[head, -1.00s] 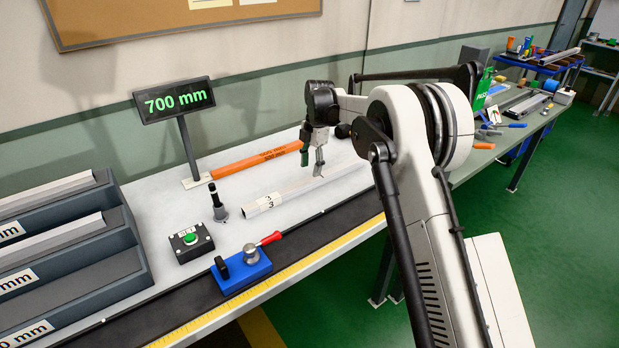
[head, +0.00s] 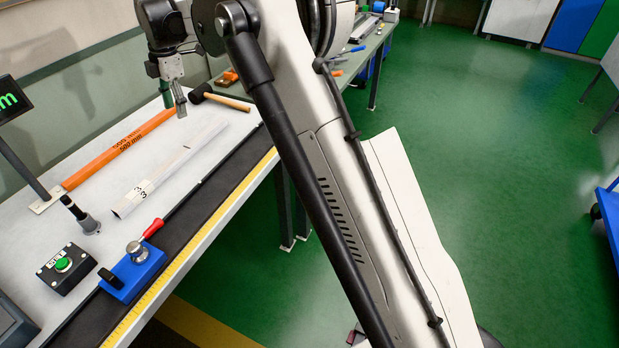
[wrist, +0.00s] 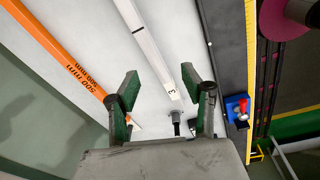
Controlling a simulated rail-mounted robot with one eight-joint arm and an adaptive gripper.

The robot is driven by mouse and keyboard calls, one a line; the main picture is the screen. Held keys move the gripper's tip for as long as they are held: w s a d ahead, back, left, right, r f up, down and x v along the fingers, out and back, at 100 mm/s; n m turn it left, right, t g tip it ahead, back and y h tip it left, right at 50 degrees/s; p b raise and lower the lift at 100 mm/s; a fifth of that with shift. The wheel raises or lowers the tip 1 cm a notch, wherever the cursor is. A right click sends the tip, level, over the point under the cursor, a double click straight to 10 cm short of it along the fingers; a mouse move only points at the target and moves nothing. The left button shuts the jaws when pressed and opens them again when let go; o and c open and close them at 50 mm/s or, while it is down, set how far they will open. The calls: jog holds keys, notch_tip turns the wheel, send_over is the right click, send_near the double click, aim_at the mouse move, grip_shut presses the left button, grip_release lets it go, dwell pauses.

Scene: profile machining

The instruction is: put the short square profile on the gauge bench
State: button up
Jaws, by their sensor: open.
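A pale square profile (head: 170,165) with a numbered label at its near end lies flat on the white bench top (head: 115,160). It also shows in the wrist view (wrist: 158,50), running between and beyond my fingertips. I cannot tell whether it is the short one. My gripper (head: 173,98) hangs above the bench near the profile's far end, apart from it. In the wrist view my gripper (wrist: 160,86) is open, with green-padded fingers and nothing between them.
An orange 500 mm bar (head: 120,147) lies behind the profile, and a black mallet (head: 215,96) lies beyond. A blue stop block (head: 132,275), green button box (head: 66,268) and dark post (head: 80,215) stand at the near end. A yellow scale (head: 205,245) lines the front edge.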

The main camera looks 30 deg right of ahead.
jog(key=s+d+r+m+t, duration=0.2)
jog(key=s+d+r+m, duration=0.4)
jog(key=s, duration=0.5)
jog(key=s+d+r+m+t, duration=0.1)
jog(key=s+d+r+m, duration=0.45)
jog(key=s, duration=0.55)
jog(key=s+d+f+m+t, duration=0.1)
jog(key=s+d+f+m, duration=0.1)
jog(key=s, duration=0.5)
jog(key=s+d+f+m+t, duration=0.1)
jog(key=s+d+f+m, duration=0.2)
jog(key=s+m, duration=0.2)
jog(key=s+d+f+m+t+h, duration=0.1)
jog(key=s+d+f+m+t, duration=0.1)
jog(key=s, duration=0.9)
jog(key=shift+d+f+m, duration=0.5)
jog(key=shift+f+m, duration=0.25)
jog(key=shift+m, duration=0.3)
